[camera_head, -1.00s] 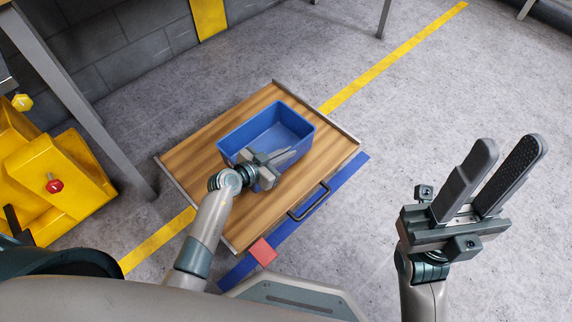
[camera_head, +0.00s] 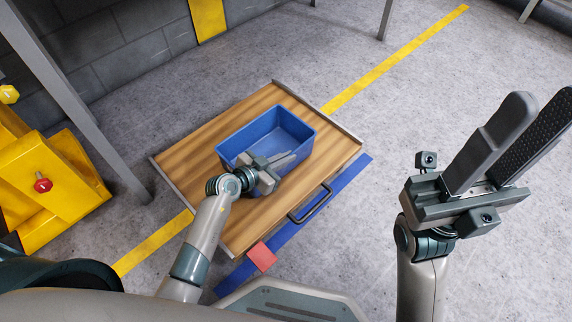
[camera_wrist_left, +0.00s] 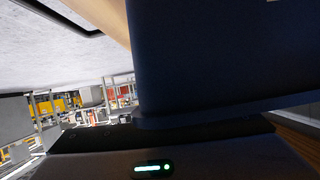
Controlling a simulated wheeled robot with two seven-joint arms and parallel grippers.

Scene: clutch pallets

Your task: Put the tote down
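The blue tote (camera_head: 250,134) is open-topped, looks empty and is upright over the wooden platform (camera_head: 190,150). I cannot tell whether its base touches the boards. My left gripper (camera_head: 283,161) is at the tote's near side, its fingers close together along the near rim, and appears shut on that wall. In the left wrist view the tote's dark blue wall (camera_wrist_left: 210,50) fills the upper right, very close; the fingertips are hidden there. My right gripper (camera_head: 540,115) is raised at the right, empty, with a gap between its two dark fingers.
The platform has metal end lips and a dark handle (camera_head: 311,204) on its near side. Blue and yellow tape (camera_head: 395,60) marks the floor. A yellow machine part with a red knob (camera_head: 43,185) and a grey post stand at left.

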